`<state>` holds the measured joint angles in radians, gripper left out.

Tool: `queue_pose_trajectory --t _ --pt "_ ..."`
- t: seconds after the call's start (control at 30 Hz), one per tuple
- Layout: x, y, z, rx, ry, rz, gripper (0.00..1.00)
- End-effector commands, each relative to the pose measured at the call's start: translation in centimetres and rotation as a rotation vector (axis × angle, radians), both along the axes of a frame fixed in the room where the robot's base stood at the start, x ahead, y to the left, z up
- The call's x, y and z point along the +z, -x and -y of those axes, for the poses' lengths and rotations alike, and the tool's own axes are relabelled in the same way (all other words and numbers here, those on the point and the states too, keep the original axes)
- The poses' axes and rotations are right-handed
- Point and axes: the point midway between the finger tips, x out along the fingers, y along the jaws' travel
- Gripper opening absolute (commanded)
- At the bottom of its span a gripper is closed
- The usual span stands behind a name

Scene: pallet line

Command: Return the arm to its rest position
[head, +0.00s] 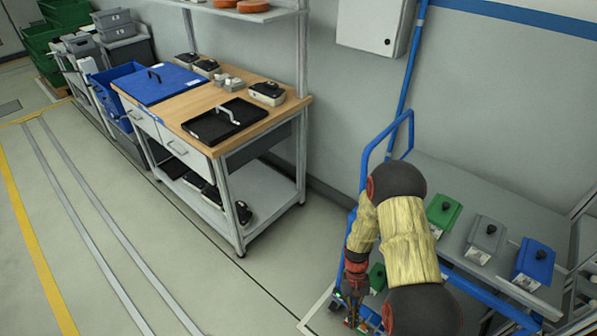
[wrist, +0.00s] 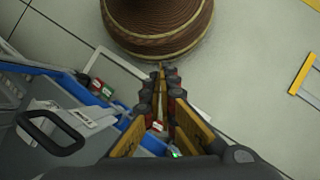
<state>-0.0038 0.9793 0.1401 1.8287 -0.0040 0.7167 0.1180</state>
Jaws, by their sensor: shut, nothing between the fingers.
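My arm, with yellow sleeves and dark joints, is bent at the lower right of the head view. My gripper (head: 353,300) hangs at its end, pointing down by the left corner of the blue-railed cart (head: 366,166). In the wrist view, my gripper (wrist: 161,72) has its fingertips together with nothing held between them. The cart's blue edge (wrist: 40,68) lies to the left of and below the fingers there. My arm hides part of the cart in the head view.
Green (head: 443,210), grey (head: 485,238) and blue (head: 534,262) knobbed boxes stand on the cart. A wooden workbench (head: 177,107) with a blue lid (head: 160,82) and black tray (head: 223,120) stands further left. The floor (head: 130,240) in front of the bench is clear.

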Motion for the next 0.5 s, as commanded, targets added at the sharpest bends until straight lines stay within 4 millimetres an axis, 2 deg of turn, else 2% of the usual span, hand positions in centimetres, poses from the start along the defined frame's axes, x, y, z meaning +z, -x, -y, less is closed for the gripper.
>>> queue_pose_trajectory --t 0.03,0.23,0.5 --pt "2.1 -0.4 0.0 0.006 -0.004 0.015 0.00" --pt "10.4 -0.7 0.0 0.033 -0.019 0.070 0.00" --pt "21.1 0.0 0.0 0.063 -0.032 0.178 0.00"
